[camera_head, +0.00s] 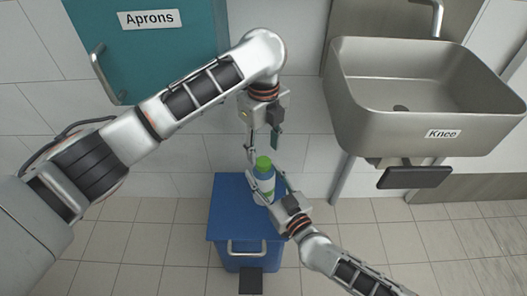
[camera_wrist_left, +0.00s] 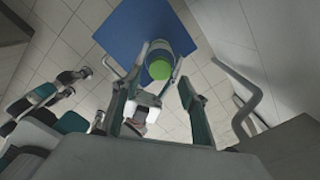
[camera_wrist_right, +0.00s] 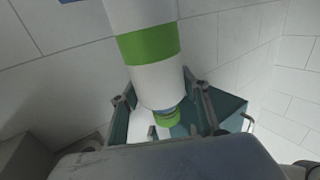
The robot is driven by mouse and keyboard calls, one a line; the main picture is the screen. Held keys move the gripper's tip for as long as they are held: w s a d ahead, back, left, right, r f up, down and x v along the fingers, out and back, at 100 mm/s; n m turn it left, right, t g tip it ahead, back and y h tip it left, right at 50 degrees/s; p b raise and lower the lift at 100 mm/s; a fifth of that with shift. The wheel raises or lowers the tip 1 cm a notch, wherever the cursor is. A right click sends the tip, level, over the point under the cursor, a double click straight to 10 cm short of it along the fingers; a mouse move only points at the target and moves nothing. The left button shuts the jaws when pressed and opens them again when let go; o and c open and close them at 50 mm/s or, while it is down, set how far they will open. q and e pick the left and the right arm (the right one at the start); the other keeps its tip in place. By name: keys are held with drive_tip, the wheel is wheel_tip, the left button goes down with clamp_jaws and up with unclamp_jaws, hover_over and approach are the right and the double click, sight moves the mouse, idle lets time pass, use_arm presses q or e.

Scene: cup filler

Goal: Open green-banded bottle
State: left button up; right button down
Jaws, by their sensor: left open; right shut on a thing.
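The green-banded bottle (camera_head: 265,181) is upright above the blue bin, with its green cap (camera_head: 263,162) on top. The left wrist view shows the cap (camera_wrist_left: 160,69) from above. The right wrist view shows the white body (camera_wrist_right: 158,82) with its green band (camera_wrist_right: 149,45), the cap end lowest in the picture. My right gripper (camera_head: 268,184) is shut on the bottle's body from the front. My left gripper (camera_head: 263,148) points down just above the bottle, open and empty. In the left wrist view its fingers (camera_wrist_left: 158,88) stand apart, with the cap beyond and between them.
The blue bin (camera_head: 228,222) with a front handle and black pedal (camera_head: 251,281) stands below the bottle. A teal "Aprons" cabinet (camera_head: 185,55) is at the upper left. A steel sink (camera_head: 420,115) with a black knee plate (camera_head: 414,177) is at the right.

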sight(264, 161)
use_arm(q)
wheel_tip(264, 161, up, 3)
drive_tip(key=m, duration=0.3)
drive_tip(key=shift+r, duration=0.1)
drive_tip(key=shift+f, duration=3.9)
drive_tip(key=c, duration=1.2)
drive_tip(key=n, duration=0.3)
